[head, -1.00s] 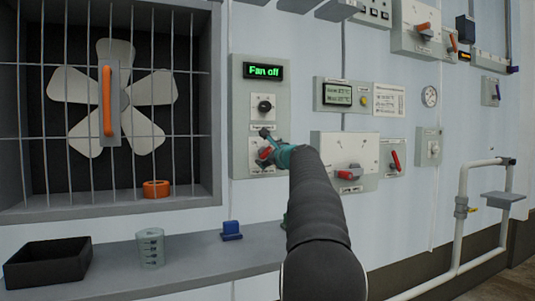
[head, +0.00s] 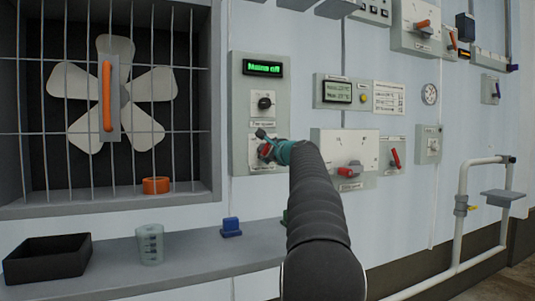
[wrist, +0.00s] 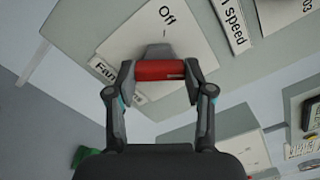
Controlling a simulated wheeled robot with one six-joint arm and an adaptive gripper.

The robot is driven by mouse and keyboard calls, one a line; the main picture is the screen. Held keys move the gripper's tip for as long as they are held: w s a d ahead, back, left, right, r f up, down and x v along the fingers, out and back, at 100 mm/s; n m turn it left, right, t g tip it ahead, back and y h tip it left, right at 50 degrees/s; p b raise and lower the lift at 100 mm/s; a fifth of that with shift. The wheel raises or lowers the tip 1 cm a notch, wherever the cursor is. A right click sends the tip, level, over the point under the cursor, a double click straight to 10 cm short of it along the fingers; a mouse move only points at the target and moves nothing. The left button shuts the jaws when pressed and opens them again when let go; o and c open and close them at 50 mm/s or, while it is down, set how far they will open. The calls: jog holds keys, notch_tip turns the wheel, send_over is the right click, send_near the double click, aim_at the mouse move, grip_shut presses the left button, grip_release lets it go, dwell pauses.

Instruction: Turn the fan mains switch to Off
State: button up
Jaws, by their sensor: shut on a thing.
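The fan mains switch has a red handle (wrist: 160,70) on a pale plate, with the word "Off" printed by it in the wrist view. My gripper (wrist: 160,80) is shut on this handle, one finger at each end. In the head view my gripper (head: 264,143) covers much of the lower plate, and a bit of the red handle (head: 264,151) shows beside it. The display (head: 262,68) at the top of the same grey panel reads "Mains off" in green.
A black fan speed knob (head: 264,102) sits just above my gripper. The barred fan housing (head: 213,120) is to the left. A shelf (head: 185,247) below carries a black tray (head: 45,268), a cup (head: 150,244) and a blue block (head: 231,227). Another red-handled switch (head: 350,170) is to the right.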

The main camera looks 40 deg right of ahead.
jog(key=n+b, duration=0.2)
jog(key=n, duration=0.2)
jog(key=shift+f+n, duration=0.1)
jog(key=shift+n, duration=0.2)
jog(key=n+b, duration=0.1)
jog(key=n, duration=0.2)
jog(key=shift+n, duration=0.4)
jog(key=n+b, duration=0.1)
jog(key=n, duration=0.2)
jog(key=shift+n+b, duration=0.75)
jog(key=shift+n, duration=1.65)
jog(key=o, duration=1.2)
jog(key=shift+w+a, duration=0.1)
jog(key=shift+c, duration=0.2)
